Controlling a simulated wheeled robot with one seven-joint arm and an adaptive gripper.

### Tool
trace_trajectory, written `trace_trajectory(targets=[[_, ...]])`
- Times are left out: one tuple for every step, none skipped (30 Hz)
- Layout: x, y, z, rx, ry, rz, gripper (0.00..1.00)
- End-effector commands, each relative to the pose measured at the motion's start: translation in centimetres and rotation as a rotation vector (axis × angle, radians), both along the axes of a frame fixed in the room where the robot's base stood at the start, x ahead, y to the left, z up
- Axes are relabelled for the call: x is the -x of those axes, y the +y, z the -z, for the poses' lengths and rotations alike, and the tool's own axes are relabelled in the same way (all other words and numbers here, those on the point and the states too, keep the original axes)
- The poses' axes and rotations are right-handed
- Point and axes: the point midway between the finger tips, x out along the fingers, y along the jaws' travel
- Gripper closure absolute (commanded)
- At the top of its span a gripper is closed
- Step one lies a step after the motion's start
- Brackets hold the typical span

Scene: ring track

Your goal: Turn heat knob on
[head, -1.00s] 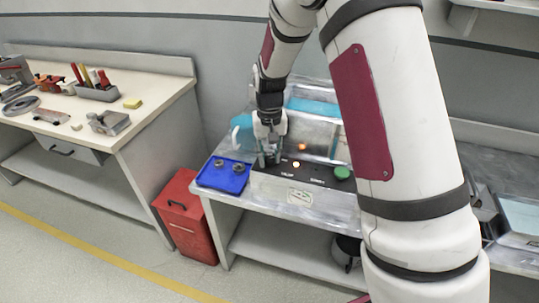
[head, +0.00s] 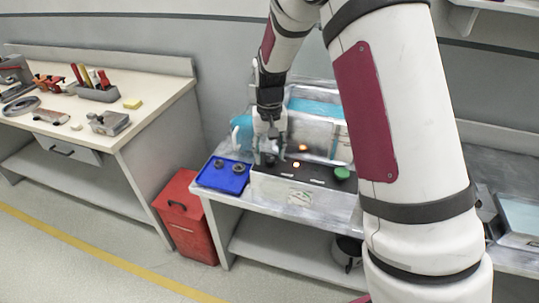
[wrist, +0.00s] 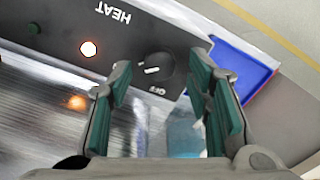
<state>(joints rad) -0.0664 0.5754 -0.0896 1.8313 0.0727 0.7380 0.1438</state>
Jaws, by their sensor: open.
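The heat knob (wrist: 166,73) is a round black knob with a white bar on the black panel (wrist: 60,15) in the wrist view. Its bar lies nearly crosswise in the picture, with a small white tick just left of it. The word OFF is printed below the knob, and HEAT is printed upside down at the upper left. My gripper (wrist: 161,76) is open, with one green-padded finger to each side of the knob; I cannot tell whether either touches it. In the head view my gripper (head: 270,158) is over the panel's left end and hides the knob.
A lit lamp (wrist: 88,49) and a green button (head: 342,173) are on the same panel. A blue tray (head: 222,176) stands left of it. An orange light (head: 303,148) glows behind. A red bin (head: 187,222) stands on the floor.

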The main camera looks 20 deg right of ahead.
Motion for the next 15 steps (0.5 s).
trace_trajectory(targets=[[-0.1, 0.0, -0.9, 0.0, -0.005, 0.0, 0.54], [-0.1, 0.0, -1.5, 0.0, -0.005, -0.001, 0.54], [-0.1, 0.0, -2.3, 0.0, -0.006, -0.001, 0.54], [-0.1, 0.0, -2.9, 0.0, -0.005, -0.001, 0.54], [-0.1, 0.0, -3.6, 0.0, -0.006, -0.001, 0.54], [-0.1, 0.0, -4.4, 0.0, -0.006, -0.001, 0.54], [-0.1, 0.0, -5.0, 0.0, -0.006, 0.0, 0.54], [-0.1, 0.0, -5.7, 0.0, -0.006, 0.0, 0.54], [-0.1, 0.0, -6.4, 0.0, -0.006, 0.0, 0.54], [-0.1, 0.0, -7.0, 0.0, -0.004, 0.0, 0.54], [-0.1, 0.0, -7.5, 0.0, -0.004, 0.001, 0.54], [-0.1, 0.0, -8.2, 0.0, -0.004, 0.001, 0.54], [-0.1, 0.0, -8.6, 0.0, -0.004, 0.001, 0.54], [-0.1, 0.0, -9.0, 0.0, -0.004, 0.001, 0.54], [0.0, 0.0, -9.4, -0.001, -0.002, 0.001, 0.54]])
